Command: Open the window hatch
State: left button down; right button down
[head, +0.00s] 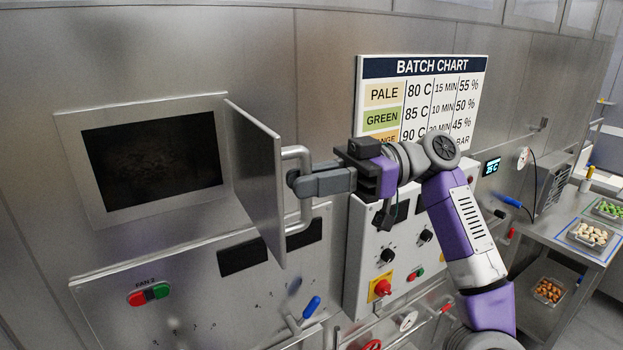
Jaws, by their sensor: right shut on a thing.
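The window hatch (257,180) is a grey metal door that stands swung out from the wall on its left edge. Behind it the dark window (152,160) shows in its metal frame (75,165). The hatch has a D-shaped bar handle (300,222) on its outer face. My right gripper (296,182) reaches in from the right and is shut on the upright bar of the handle. The fingertips partly cover the bar. My left gripper is not in view.
A control box (400,250) with knobs and a red button is below my right arm. A batch chart (425,95) hangs behind it. A steel table (570,225) with food trays stands at the right.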

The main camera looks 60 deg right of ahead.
jog(key=c, duration=1.5)
grip_release()
jog(key=shift+w, duration=0.1)
jog(key=o, duration=0.4)
jog(key=shift+w+d, duration=0.1)
jog(key=shift+w, duration=0.1)
jog(key=shift+c, duration=0.2)
jog(key=shift+s, duration=0.1)
jog(key=shift+s, duration=0.1)
jog(key=p+v, duration=0.2)
jog(key=v, duration=0.5)
jog(key=shift+d, duration=0.2)
